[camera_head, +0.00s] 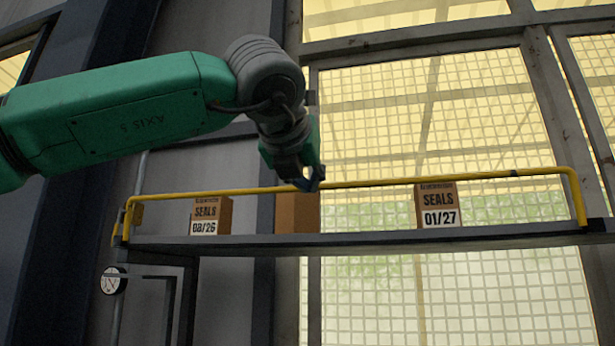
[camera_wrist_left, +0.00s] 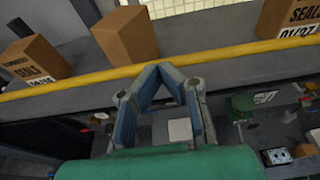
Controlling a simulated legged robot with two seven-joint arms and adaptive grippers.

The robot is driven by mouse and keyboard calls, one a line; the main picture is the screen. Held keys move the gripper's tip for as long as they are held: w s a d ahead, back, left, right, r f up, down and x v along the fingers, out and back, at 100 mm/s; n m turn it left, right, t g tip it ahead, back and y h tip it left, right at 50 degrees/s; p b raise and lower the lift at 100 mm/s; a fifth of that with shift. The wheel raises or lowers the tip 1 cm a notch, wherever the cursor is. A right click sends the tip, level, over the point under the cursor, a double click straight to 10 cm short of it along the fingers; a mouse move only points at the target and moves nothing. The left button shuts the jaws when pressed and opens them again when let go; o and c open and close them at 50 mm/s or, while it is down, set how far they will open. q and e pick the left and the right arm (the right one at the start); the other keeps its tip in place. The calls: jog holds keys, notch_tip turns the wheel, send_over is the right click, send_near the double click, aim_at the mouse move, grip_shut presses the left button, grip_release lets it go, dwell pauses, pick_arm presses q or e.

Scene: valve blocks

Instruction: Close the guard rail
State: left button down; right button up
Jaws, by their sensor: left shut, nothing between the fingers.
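The yellow guard rail (camera_head: 400,182) runs along the front of a raised shelf (camera_head: 380,240). Its left end meets a yellow bracket (camera_head: 137,215), and its right end bends down to the shelf's right end. My left gripper (camera_head: 306,184) is at the rail's middle, with its fingertips overlapping the rail. In the left wrist view the rail (camera_wrist_left: 230,53) crosses just beyond the fingertips (camera_wrist_left: 160,68), which meet with nothing between them. I cannot tell whether they touch the rail. My right gripper is in neither view.
On the shelf, behind the rail, stand a box marked 08/26 (camera_head: 210,215), a plain brown box (camera_head: 297,212) and a box marked 01/27 (camera_head: 437,205). A round gauge (camera_head: 113,280) is below left. Large gridded windows (camera_head: 440,120) stand behind.

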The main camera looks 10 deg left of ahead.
pick_arm(q)
jog(key=g, duration=0.1)
jog(key=w+d+g, duration=0.1)
jog(key=shift+w+d+r+g+p, duration=0.1)
jog(key=shift+w+r+g+p, duration=0.05)
jog(key=shift+r+g+p, duration=0.2)
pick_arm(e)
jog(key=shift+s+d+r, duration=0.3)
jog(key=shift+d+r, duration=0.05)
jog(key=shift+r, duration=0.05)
pick_arm(q)
jog(key=shift+w+f, duration=0.1)
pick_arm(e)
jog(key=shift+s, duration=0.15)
